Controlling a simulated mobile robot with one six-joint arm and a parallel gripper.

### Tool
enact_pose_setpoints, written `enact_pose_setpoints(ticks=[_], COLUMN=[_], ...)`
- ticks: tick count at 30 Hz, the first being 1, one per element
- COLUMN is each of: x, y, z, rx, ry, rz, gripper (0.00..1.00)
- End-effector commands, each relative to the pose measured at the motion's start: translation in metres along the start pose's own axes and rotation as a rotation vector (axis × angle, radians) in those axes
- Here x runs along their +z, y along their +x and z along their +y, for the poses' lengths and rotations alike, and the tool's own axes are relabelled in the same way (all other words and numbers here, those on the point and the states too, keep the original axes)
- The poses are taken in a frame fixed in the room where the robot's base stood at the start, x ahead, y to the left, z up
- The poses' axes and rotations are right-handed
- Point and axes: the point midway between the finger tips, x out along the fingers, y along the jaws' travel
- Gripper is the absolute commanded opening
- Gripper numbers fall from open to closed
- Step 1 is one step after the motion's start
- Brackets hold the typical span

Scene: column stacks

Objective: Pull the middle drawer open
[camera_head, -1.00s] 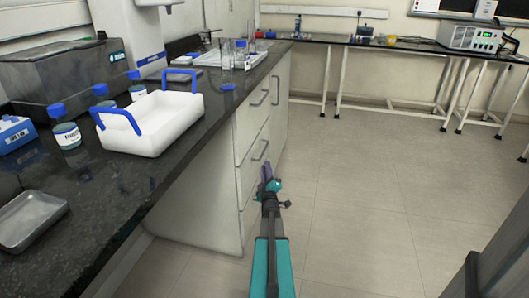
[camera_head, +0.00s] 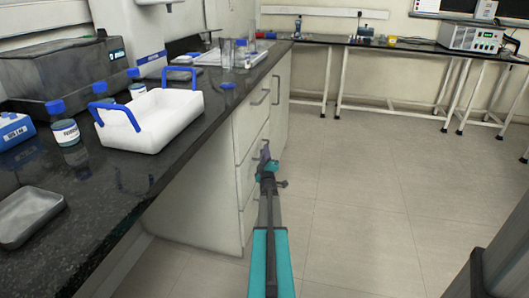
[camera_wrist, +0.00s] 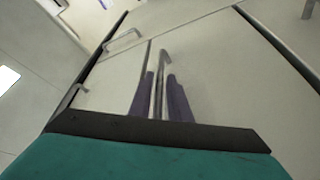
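The middle drawer (camera_head: 246,150) is in the white cabinet under the black bench and looks closed. My gripper (camera_head: 265,152) is at its front and hides most of its handle in the head view. In the wrist view, the handle (camera_wrist: 164,56) runs between the two purple fingers of my gripper (camera_wrist: 160,82). The fingers are apart, one on each side of the handle, with a narrow gap visible. Whether either finger touches the handle is too small to tell.
The upper drawer handle (camera_head: 260,97) sits above my gripper. The black bench top (camera_head: 165,185) overhangs on the left and carries a white tray with blue handles (camera_head: 155,122) and blue-capped bottles. The tiled floor (camera_head: 370,190) to the right is clear.

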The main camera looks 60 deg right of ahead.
Motion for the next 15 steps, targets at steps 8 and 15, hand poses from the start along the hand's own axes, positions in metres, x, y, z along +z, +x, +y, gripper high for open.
enact_pose_setpoints(ticks=[8,15], x=[0.000,0.001], y=[0.015,0.016], z=[0.000,0.001], rx=[0.001,0.001], ry=[0.000,0.000], rz=[0.000,0.000], gripper=[0.17,0.17])
